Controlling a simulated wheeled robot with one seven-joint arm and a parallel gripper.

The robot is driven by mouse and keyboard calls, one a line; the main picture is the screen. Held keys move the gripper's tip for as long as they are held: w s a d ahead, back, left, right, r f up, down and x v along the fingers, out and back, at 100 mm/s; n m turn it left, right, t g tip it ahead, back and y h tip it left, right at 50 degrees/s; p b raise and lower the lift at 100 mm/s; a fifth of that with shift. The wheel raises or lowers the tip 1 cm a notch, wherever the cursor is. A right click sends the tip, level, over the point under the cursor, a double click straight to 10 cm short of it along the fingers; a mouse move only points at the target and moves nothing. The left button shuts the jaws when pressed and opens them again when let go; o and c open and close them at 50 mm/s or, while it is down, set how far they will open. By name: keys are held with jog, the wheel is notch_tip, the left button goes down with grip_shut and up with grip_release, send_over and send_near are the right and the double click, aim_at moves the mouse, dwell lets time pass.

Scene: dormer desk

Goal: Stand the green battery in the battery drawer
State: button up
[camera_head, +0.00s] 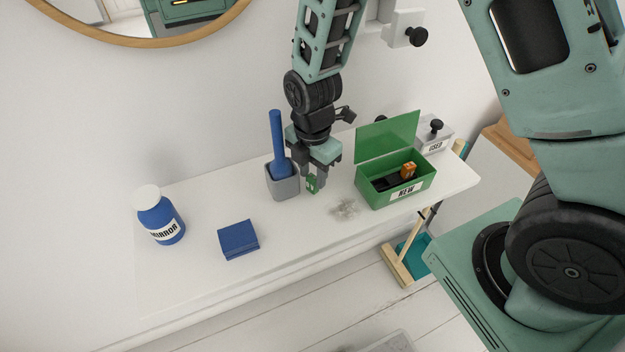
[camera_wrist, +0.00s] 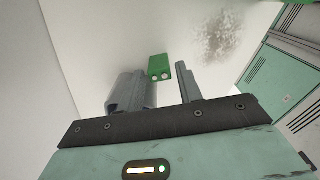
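The green battery (camera_head: 312,184) is a small block low beside the grey cup. In the wrist view the green battery (camera_wrist: 159,67) shows two pale round terminals facing my camera. My gripper (camera_head: 316,180) points down at it. In the wrist view my gripper (camera_wrist: 168,80) has its fingers apart, with a gap between the battery and the right finger. The left finger is hard to separate from grey behind it. I see nothing clearly marked as the battery drawer. An open green box (camera_head: 396,197) labelled NEW holds an orange-topped battery (camera_head: 408,170) and dark contents.
A grey cup (camera_head: 284,186) with a blue-handled tool (camera_head: 277,140) stands close to my gripper's left. A pale clump (camera_head: 346,209) lies before the green box. A USED box (camera_head: 436,138) stands behind it. A blue block (camera_head: 238,240) and blue bottle (camera_head: 161,218) are left.

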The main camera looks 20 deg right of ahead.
jog(key=shift+f, duration=0.2)
grip_shut()
jog(key=shift+r, duration=0.1)
